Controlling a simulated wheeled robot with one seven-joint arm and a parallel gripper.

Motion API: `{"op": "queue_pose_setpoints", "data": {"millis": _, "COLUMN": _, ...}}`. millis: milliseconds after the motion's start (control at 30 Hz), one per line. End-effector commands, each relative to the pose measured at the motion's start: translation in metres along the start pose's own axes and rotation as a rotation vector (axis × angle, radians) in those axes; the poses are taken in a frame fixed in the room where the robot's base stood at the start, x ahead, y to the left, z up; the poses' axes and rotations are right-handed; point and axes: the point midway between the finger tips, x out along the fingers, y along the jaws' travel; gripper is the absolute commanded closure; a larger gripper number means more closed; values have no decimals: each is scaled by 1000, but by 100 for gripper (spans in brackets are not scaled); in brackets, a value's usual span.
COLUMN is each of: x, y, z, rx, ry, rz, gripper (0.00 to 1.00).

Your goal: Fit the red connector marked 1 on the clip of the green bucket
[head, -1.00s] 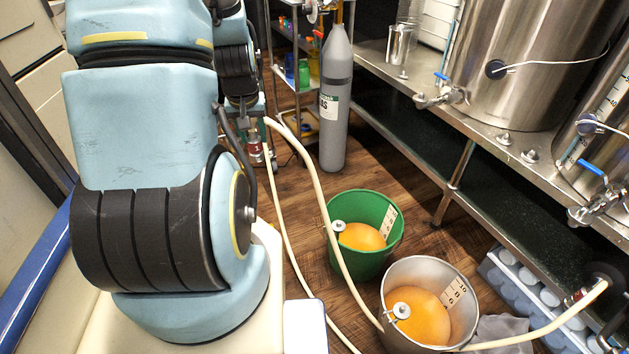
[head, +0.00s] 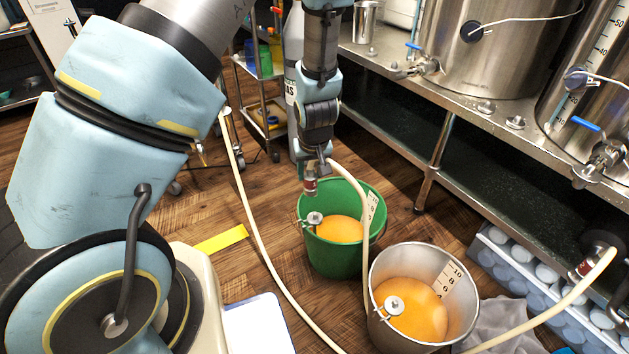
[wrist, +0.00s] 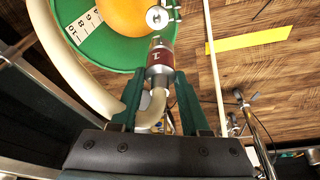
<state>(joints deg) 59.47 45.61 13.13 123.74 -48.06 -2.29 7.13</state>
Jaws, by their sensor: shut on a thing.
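My gripper (wrist: 160,110) is shut on the red connector (wrist: 160,58), a metal-ended piece with a red band marked 1 and a cream hose behind it. In the head view the connector (head: 310,186) hangs above the left rim of the green bucket (head: 335,258). The bucket holds orange liquid and a white scale strip. Its clip (head: 314,219), a round metal disc with a hole, sits at the left rim. In the wrist view the clip (wrist: 157,17) lies just beyond the connector's tip. The connector appears above and apart from the clip.
A steel bucket (head: 462,290), also with orange liquid and a clip, stands right of the green one. The cream hose (head: 262,240) loops across the floor. A second connector (head: 580,270) hangs at the right. A steel bench (head: 470,105) with tanks and a gas cylinder (head: 293,80) stand behind.

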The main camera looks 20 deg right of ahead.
Motion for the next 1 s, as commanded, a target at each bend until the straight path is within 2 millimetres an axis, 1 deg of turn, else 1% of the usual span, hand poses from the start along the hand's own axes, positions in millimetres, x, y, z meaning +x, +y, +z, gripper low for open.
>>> {"op": "queue_pose_setpoints", "data": {"millis": 33, "x": 3, "y": 6, "z": 4, "rx": 4, "ry": 3, "rz": 1, "gripper": 100}}
{"op": "queue_pose_setpoints", "data": {"millis": 100, "x": 5, "y": 9, "z": 6, "rx": 6, "ry": 5, "rz": 1, "gripper": 100}}
{"op": "queue_pose_setpoints", "data": {"millis": 267, "x": 10, "y": 10, "z": 8, "rx": 6, "ry": 5, "rz": 1, "gripper": 100}}
{"op": "queue_pose_setpoints", "data": {"millis": 367, "x": 16, "y": 10, "z": 10, "rx": 6, "ry": 5, "rz": 2, "gripper": 100}}
{"op": "queue_pose_setpoints", "data": {"millis": 800, "x": 60, "y": 10, "z": 23, "rx": 6, "ry": 4, "rz": 2, "gripper": 100}}
{"op": "queue_pose_setpoints", "data": {"millis": 1000, "x": 71, "y": 10, "z": 27, "rx": 5, "ry": 3, "rz": 2, "gripper": 100}}
